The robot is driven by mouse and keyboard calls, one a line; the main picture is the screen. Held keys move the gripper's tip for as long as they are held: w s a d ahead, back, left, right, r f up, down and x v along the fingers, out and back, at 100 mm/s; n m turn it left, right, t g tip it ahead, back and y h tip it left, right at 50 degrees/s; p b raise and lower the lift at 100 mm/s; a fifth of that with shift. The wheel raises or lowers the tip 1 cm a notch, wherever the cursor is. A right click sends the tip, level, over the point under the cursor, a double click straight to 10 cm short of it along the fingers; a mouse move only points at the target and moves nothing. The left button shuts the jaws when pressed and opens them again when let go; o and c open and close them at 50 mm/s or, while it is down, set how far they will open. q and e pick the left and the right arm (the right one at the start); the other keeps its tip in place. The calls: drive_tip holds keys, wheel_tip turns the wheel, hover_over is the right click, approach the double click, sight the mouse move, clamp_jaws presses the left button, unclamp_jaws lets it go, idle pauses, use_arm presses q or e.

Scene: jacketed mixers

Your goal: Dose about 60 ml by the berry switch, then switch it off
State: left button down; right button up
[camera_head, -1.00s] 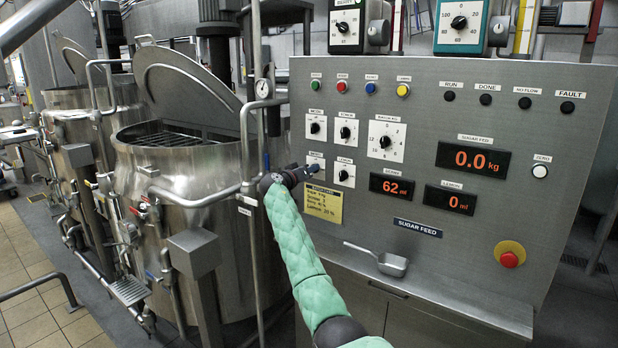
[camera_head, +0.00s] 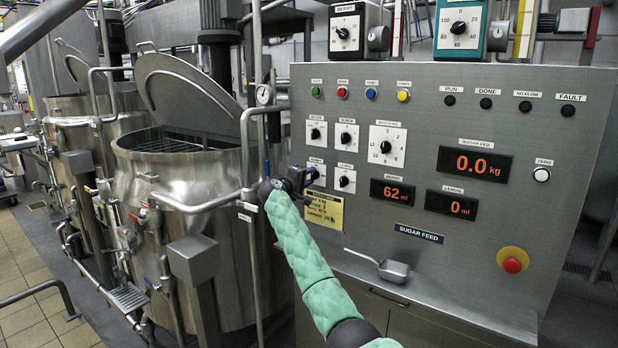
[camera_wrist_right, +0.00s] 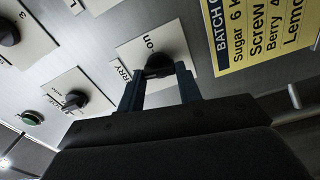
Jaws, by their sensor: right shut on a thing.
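The berry switch (camera_wrist_right: 160,64) is a black knob on a white plate marked "on", with part of a label ending in "RRY". In the right wrist view it sits between the two fingers of my right gripper (camera_wrist_right: 162,82), which is shut on it. In the head view my right gripper (camera_head: 310,175) is at the panel and hides most of this switch. The berry display (camera_head: 392,191) reads 62 ml. The lemon display (camera_head: 451,204) reads 0 ml. My left gripper is not in view.
The sugar feed display (camera_head: 474,163) reads 0.0 kg. The lemon switch (camera_head: 344,180) is close to the right of my gripper. A yellow batch card (camera_head: 324,208) is below it. A metal scoop (camera_head: 392,271) and a red stop button (camera_head: 512,265) are lower right. Steel mixers (camera_head: 180,185) stand left.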

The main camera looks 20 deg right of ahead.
drive_tip(key=shift+n, duration=0.8)
drive_tip(key=shift+n+p, duration=0.3)
drive_tip(key=shift+n, duration=0.1)
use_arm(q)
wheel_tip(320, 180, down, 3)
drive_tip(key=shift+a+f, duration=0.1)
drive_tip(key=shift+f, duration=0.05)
use_arm(e)
drive_tip(key=shift+f, duration=0.1)
drive_tip(key=o, duration=1)
drive_tip(key=shift+a, duration=0.1)
